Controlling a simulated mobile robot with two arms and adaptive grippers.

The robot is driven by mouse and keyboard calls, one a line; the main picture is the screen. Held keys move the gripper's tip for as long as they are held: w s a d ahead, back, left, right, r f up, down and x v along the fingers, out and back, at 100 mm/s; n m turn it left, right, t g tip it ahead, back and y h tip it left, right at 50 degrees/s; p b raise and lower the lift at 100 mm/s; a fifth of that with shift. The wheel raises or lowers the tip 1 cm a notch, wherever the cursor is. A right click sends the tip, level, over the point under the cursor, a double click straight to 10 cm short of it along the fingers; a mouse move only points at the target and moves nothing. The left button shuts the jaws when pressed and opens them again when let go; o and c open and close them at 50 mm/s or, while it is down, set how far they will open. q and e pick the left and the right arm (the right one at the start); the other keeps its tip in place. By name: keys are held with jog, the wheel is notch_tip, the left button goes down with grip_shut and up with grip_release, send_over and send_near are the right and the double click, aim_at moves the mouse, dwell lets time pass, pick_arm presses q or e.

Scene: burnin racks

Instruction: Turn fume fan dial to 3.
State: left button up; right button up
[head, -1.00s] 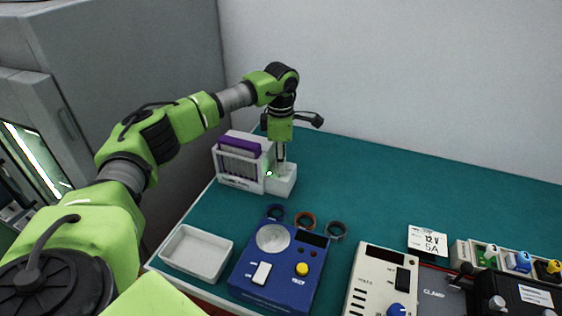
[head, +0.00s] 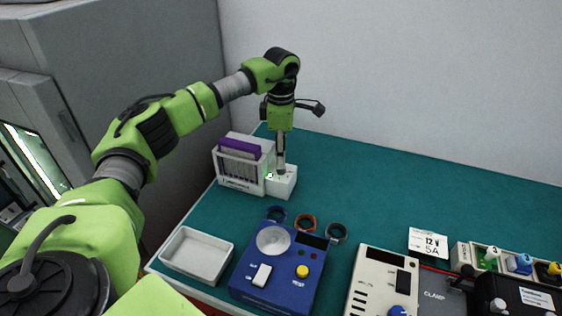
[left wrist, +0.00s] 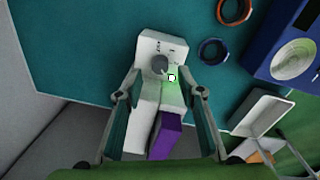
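The fume fan unit is a white box (head: 285,187) with a purple-topped filter housing (head: 240,148) at the back left of the bench. In the left wrist view, a round grey dial (left wrist: 160,64) with a light pointer line sits on the white box. The pointer slants to the lower right in that view; the marks around it are too small to read. My left gripper (head: 281,170) points down just above the box. My right gripper is out of view.
An empty white tray (head: 176,260) stands at the front left, beside a blue test device (head: 247,285). Several rings lie behind it, one orange (head: 305,223). A cream meter (head: 366,285) and black clamp station (head: 520,301) are further right. The back middle of the bench is clear.

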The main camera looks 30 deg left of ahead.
pick_arm(q)
notch_tip(320, 180, up, 8)
jog(key=shift+s, duration=0.15)
jog(key=shift+d, duration=0.1)
dwell(0.5)
